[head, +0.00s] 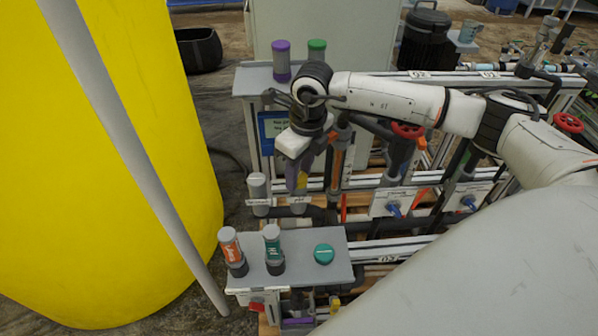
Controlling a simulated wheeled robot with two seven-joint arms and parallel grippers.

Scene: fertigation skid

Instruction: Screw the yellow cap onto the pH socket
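My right gripper (298,178) points down in the middle of the view, directly above the pH socket (298,203), a grey upright cylinder with a white label. A small patch of the yellow cap (302,180) shows between its fingers, which are closed around it. The fingers hide most of the cap and the top of the socket, so I cannot tell whether cap and socket touch or how far the cap is seated. My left gripper is not in view.
A second grey labelled socket (258,188) stands close to the left. The front shelf (305,272) holds an orange-labelled probe (231,247), a green-labelled probe (273,245) and a teal cap (324,253). Purple-topped (281,60) and green-topped (317,55) cylinders stand behind. A yellow tank (110,190) fills the left.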

